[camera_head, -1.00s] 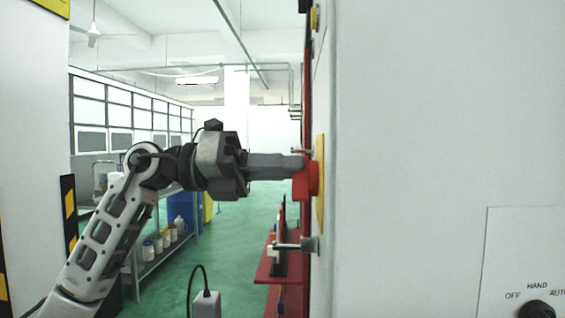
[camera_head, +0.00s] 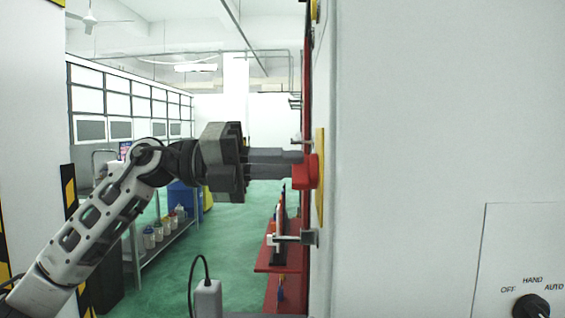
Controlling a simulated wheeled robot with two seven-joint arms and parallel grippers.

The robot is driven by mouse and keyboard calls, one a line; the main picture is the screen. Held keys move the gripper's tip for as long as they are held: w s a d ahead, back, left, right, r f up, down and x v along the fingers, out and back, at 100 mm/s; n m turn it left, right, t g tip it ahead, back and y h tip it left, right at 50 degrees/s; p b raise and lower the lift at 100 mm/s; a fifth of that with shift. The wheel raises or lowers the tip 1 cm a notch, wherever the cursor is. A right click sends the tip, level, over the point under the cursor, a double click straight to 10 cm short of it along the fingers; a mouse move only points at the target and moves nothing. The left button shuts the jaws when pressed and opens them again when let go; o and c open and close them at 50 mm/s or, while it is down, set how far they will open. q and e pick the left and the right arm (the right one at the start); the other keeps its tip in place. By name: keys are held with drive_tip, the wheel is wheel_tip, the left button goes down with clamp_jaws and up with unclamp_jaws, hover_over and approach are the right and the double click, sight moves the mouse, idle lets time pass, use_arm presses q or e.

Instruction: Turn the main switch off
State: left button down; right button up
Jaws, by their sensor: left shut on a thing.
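The main switch, a red knob (camera_head: 311,173), sits on a yellow plate (camera_head: 321,145) on the side face of the pale cabinet and is seen edge-on. My left gripper (camera_head: 296,164) reaches in from the left, level with the knob. Its grey fingers are shut on the red knob, one showing above the other. The fingertips partly cover the knob, and its face and any position marks are turned out of sight. My right gripper is not in view.
The cabinet front (camera_head: 430,120) fills the right side, with a black OFF/HAND/AUTO selector (camera_head: 530,306) low on it. A metal handle (camera_head: 295,237) sticks out below the switch, near a red shelf (camera_head: 280,263). A grey box with a cable (camera_head: 206,298) stands below. Green floor (camera_head: 240,240) lies open behind.

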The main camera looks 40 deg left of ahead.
use_arm(q)
drive_tip(key=c, duration=1.5)
unclamp_jaws()
drive_tip(key=shift+o, duration=0.2)
